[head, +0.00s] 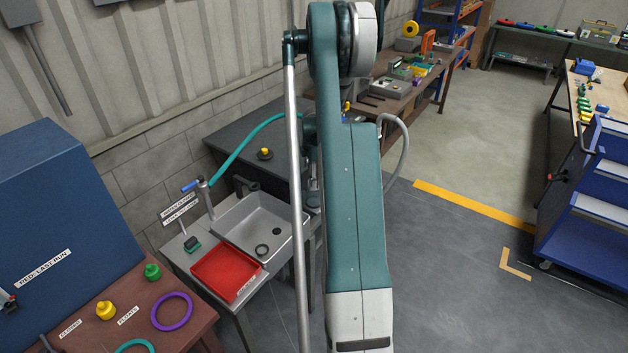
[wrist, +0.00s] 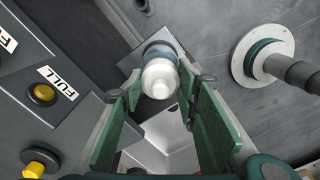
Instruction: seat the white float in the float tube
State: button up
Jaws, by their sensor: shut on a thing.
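In the wrist view the white float (wrist: 159,82) sits between the two green finger pads of my gripper (wrist: 160,92), which is shut on it. A round grey, tube-like part (wrist: 158,50) shows directly behind the float; it may be the float tube. I cannot tell whether the float is inside it, touching it or only in line with it. In the head view my arm hides my gripper, the white float and any tube.
A yellow knob (wrist: 43,94) beside a FULL label and a round flanged pipe (wrist: 262,58) flank my gripper. In the head view a sink (head: 262,225), red tray (head: 226,270), yellow float (head: 105,310), green float (head: 152,271) and purple ring (head: 172,311) are left of my arm.

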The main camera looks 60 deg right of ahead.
jog(key=shift+f+b, duration=0.4)
jog(key=shift+f, duration=0.25)
jog(key=shift+s+a+f+b, duration=0.15)
jog(key=shift+f+b, duration=0.15)
jog(key=shift+b, duration=0.15)
dwell(0.7)
jog(key=o, duration=1)
jog(key=shift+f, duration=0.15)
jog(key=shift+d+r, duration=0.2)
jog(key=shift+r, duration=0.1)
jog(key=shift+r, duration=5.95)
